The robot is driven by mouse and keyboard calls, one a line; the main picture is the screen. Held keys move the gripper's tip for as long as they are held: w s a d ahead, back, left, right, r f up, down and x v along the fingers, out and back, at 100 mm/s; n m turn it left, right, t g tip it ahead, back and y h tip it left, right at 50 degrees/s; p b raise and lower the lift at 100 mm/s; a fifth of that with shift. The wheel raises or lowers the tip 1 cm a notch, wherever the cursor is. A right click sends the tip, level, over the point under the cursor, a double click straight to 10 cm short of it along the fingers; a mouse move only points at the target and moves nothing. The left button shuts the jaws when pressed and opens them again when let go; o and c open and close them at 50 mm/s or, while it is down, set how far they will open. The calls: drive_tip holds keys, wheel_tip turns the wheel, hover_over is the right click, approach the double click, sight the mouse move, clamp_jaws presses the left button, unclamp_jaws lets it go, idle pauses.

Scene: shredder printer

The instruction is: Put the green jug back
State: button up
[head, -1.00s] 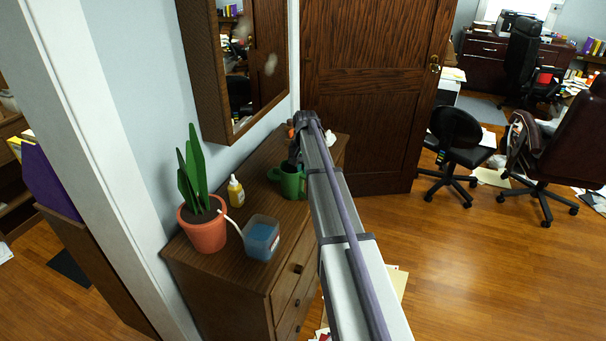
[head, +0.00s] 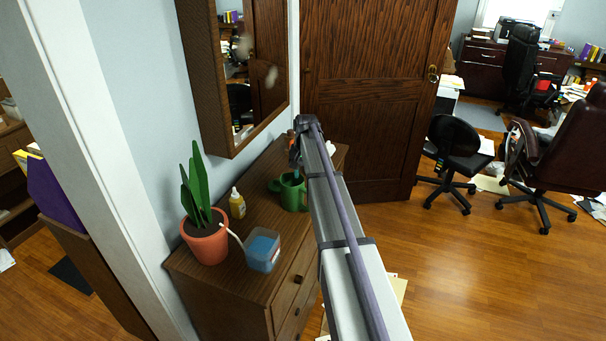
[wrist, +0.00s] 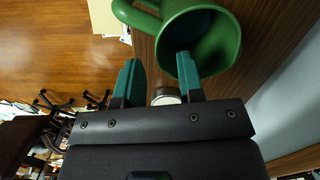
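The green jug (head: 292,192) stands on the brown dresser (head: 240,262), in front of the wall mirror and partly hidden by my arm. In the wrist view the jug (wrist: 225,50) shows its open mouth, with its handle toward the upper left. My gripper (wrist: 158,62) is open, its teal fingers apart. The right finger overlaps the jug's mouth, the left finger is outside beside the handle, and part of the rim shows between them. I cannot tell whether either finger touches the jug. In the head view my gripper (head: 295,165) is just above and behind the jug.
On the dresser stand a potted plant (head: 205,240), a yellow bottle (head: 237,204) and a clear tub with blue contents (head: 263,250). A white round item (wrist: 166,96) shows between the fingers. A door (head: 370,100) stands behind; office chairs (head: 456,150) are at right.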

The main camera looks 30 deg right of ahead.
wheel_tip(320, 180, up, 9)
drive_tip(key=p, duration=0.7)
drive_tip(key=s+a+n, duration=0.4)
drive_tip(key=s+a, duration=0.9)
drive_tip(key=s, duration=0.2)
drive_tip(key=s+a+n, duration=0.3)
drive_tip(key=s+a, duration=1)
drive_tip(key=s, duration=0.3)
drive_tip(key=shift+t+h, duration=0.3)
drive_tip(key=shift+h, duration=0.1)
drive_tip(key=shift+w+d+f+b, duration=0.1)
drive_tip(key=shift+w+f+b, duration=0.15)
drive_tip(key=shift+f+b, duration=0.9)
drive_tip(key=shift+w+d+f+b, duration=0.1)
drive_tip(key=shift+w+f+b, duration=0.1)
drive_tip(key=shift+f+b, duration=0.95)
